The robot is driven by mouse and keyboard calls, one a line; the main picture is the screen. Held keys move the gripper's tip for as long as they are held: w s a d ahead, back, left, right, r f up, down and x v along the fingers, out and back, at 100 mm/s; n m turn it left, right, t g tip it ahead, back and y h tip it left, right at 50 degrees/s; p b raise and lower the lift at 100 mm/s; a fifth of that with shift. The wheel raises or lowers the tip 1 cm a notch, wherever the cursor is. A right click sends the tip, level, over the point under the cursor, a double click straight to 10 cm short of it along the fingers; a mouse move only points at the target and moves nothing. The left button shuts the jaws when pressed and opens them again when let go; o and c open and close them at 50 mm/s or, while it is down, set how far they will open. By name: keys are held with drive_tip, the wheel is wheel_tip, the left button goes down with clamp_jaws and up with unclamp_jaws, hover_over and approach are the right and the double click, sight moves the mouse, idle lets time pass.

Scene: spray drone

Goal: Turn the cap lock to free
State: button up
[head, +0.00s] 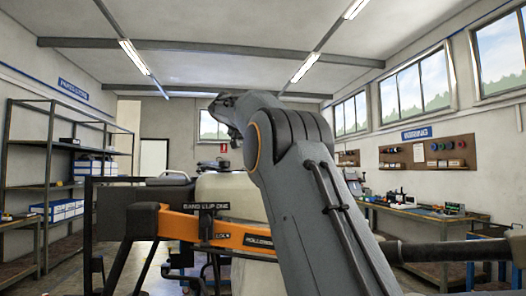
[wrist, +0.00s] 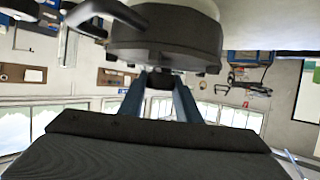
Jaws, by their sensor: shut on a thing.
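In the wrist view the round dark grey cap (wrist: 165,35) fills the top of the picture, with a curved dark handle (wrist: 108,14) at its left. My gripper (wrist: 160,82) reaches up to the cap's edge with two blue-grey fingers. They are shut on a small dark piece at the cap's edge, which looks like the cap lock; the fingers partly hide it. Its turn position cannot be read. In the head view the cream tank (head: 248,192) stands behind the orange drone arm (head: 180,222). My own arm hides the gripper there.
The orange drone arm and a dark frame stand close at the left and front. Shelves (head: 50,185) line the left wall. A workbench (head: 425,222) with tools runs along the right wall. Some floor shows between the shelves and the drone.

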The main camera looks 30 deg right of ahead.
drive_tip(key=shift+s+d+n+t+y+b, duration=0.1)
drive_tip(key=shift+n+t+y+b, duration=0.7)
drive_tip(key=shift+n+t+b, duration=0.3)
drive_tip(key=shift+r+n+t+y+p, duration=0.1)
drive_tip(key=shift+n+t+y+p, duration=0.2)
drive_tip(key=shift+n+t+y, duration=0.65)
drive_tip(key=n+t+y+p, duration=0.1)
drive_tip(key=n+y, duration=0.1)
drive_tip(key=n+y+p, duration=0.2)
drive_tip(key=y, duration=0.1)
drive_tip(key=shift+n+t, duration=0.25)
drive_tip(key=shift+t, duration=0.1)
drive_tip(key=n+y, duration=0.4)
drive_tip(key=y, duration=0.1)
drive_tip(key=shift+f+b, duration=0.2)
drive_tip(key=shift+b, duration=0.1)
drive_tip(key=n+g+y+p, duration=0.1)
drive_tip(key=n+y, duration=0.2)
drive_tip(key=shift+r, duration=0.1)
drive_tip(key=shift+n+p, duration=0.3)
drive_tip(key=shift+p, duration=0.05)
drive_tip(key=shift+y, duration=0.35)
drive_tip(key=o, duration=1.1)
drive_tip(key=shift+c, duration=0.2)
